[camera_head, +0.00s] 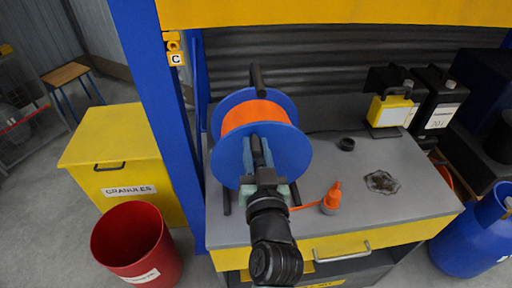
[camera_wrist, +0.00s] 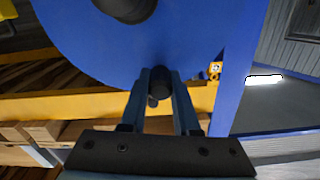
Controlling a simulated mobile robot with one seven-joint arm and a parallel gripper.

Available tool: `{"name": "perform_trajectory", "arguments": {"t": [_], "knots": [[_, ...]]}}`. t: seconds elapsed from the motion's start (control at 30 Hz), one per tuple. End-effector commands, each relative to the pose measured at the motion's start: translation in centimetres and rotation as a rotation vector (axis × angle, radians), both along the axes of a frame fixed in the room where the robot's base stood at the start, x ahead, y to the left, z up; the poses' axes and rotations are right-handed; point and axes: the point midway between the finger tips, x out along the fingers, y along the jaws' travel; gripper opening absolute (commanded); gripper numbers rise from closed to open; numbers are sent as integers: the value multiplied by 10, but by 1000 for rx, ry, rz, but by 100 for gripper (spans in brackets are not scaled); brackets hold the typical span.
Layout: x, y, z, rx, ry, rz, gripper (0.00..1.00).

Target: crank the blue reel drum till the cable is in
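The blue reel drum (camera_head: 292,153) stands on the grey bench top, wound with orange cable (camera_head: 252,113). A short length of cable runs out at the lower right to an orange plug (camera_head: 332,196) on the bench. My gripper (camera_head: 258,150) is at the drum's near face. In the wrist view, the blue drum face (camera_wrist: 90,45) fills the upper part. My gripper's fingers (camera_wrist: 160,85) lie on both sides of a dark crank knob (camera_wrist: 161,82) with no clear gap, so they look shut on it. My wrist hides the lower middle of the drum.
A black ring (camera_head: 346,144) and a dark stain (camera_head: 382,182) are on the bench right of the drum. A blue post (camera_head: 165,95), yellow bin (camera_head: 115,150) and red bucket (camera_head: 135,245) are at left.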

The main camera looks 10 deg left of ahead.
Motion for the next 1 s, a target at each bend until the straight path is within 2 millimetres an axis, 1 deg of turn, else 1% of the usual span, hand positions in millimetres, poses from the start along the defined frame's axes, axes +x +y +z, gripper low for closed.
{"name": "perform_trajectory", "arguments": {"t": [0.03, 0.1, 0.13, 1.0], "knots": [[0, 0, 0, 0, 0, 0, 13], [0, 0, 0, 0, 0, 0, 1], [0, 0, 0, 0, 0, 0, 0], [0, 0, 0, 0, 1, 0, 0]]}}
